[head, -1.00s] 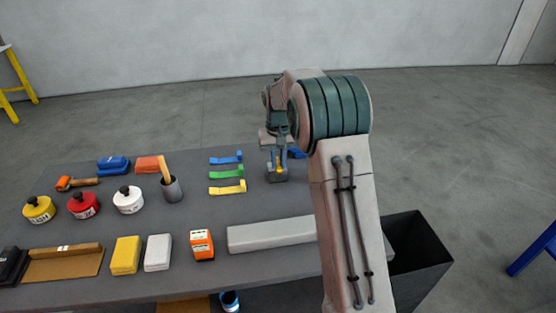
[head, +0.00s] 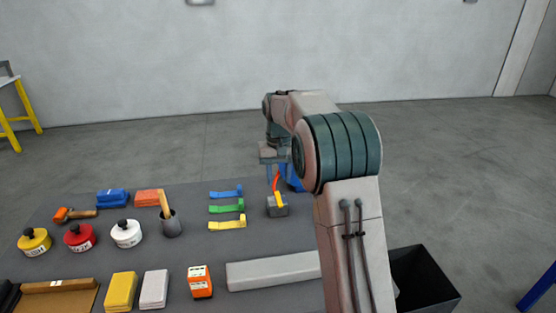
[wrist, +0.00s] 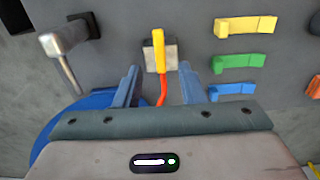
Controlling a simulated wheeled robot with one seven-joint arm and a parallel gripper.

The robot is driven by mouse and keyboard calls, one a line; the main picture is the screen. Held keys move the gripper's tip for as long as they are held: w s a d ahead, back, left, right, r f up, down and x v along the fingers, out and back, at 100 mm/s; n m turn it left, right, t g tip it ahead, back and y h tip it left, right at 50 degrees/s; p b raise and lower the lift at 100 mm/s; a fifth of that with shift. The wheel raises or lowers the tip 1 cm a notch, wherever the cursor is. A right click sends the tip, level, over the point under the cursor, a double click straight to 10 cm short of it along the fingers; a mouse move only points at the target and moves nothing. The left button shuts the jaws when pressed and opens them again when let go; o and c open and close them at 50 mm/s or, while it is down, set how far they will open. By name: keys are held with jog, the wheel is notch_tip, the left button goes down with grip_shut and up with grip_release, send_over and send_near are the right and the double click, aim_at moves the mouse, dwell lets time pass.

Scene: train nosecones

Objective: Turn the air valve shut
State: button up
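A small grey block (head: 277,208) with a yellow bar (head: 279,198) and a thin red piece (head: 276,180) stands near the table's far edge; it looks like the air valve. In the wrist view the block (wrist: 148,55) lies ahead of my gripper, with the yellow bar (wrist: 159,48) across it and the red piece (wrist: 163,90) reaching back between the fingers. My gripper (wrist: 158,72) is open and empty, one finger on each side of the red piece with gaps. In the head view my gripper is beyond the block, partly hidden by my arm.
Blue, green (head: 227,207) and yellow strips lie left of the block. A long grey bar (head: 272,270) lies nearer. A grey handle with a metal rod (wrist: 66,72) and a blue round thing (wrist: 88,101) show left in the wrist view. A black bin (head: 425,280) stands right.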

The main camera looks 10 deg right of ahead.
notch_tip(320, 180, up, 7)
jog(key=shift+f, duration=0.1)
dwell(0.3)
jog(key=shift+s, duration=0.1)
